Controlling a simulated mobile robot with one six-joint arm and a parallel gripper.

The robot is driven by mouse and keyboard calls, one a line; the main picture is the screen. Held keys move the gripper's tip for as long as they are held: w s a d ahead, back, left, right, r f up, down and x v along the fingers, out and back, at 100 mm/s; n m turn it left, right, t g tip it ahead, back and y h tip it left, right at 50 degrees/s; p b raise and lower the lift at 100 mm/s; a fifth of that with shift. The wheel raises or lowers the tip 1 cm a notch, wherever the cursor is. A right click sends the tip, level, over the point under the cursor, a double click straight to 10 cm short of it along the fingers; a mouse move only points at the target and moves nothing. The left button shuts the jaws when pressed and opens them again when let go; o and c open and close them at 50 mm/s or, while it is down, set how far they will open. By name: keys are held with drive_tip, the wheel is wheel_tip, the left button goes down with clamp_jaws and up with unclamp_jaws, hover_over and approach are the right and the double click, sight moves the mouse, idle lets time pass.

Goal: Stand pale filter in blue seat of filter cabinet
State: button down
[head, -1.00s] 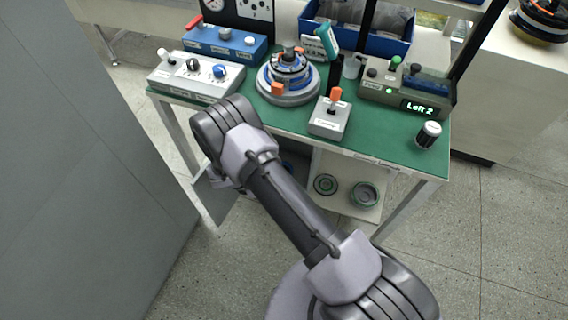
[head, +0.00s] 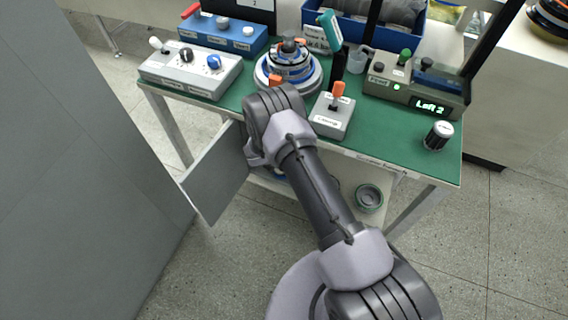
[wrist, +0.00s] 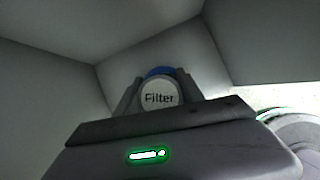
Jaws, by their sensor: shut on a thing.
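In the wrist view a pale round filter (wrist: 159,98), marked "Filter", sits between the two dark fingers of my gripper (wrist: 159,90). My gripper is shut on it. A blue part, seemingly the blue seat (wrist: 160,71), shows just beyond the filter's upper edge. I cannot tell whether the filter touches it. Grey walls of the filter cabinet (wrist: 145,38) surround them. In the head view my arm reaches under the green bench beside the open grey cabinet door (head: 216,178); my gripper and the filter are hidden there.
A round green-rimmed part (head: 369,198) lies on the lower shelf right of my arm. The green bench top (head: 395,140) is above, with a motor hub (head: 290,68), a joystick box (head: 332,115) and control boxes. A tall grey panel (head: 80,180) stands at left.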

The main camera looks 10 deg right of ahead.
drive_tip(key=shift+b+x, duration=0.6)
drive_tip(key=shift+x, duration=0.4)
drive_tip(key=shift+d+r, duration=0.1)
drive_tip(key=shift+s+f+b, duration=0.1)
drive_tip(key=shift+f+b, duration=0.3)
drive_tip(key=shift+b, duration=0.05)
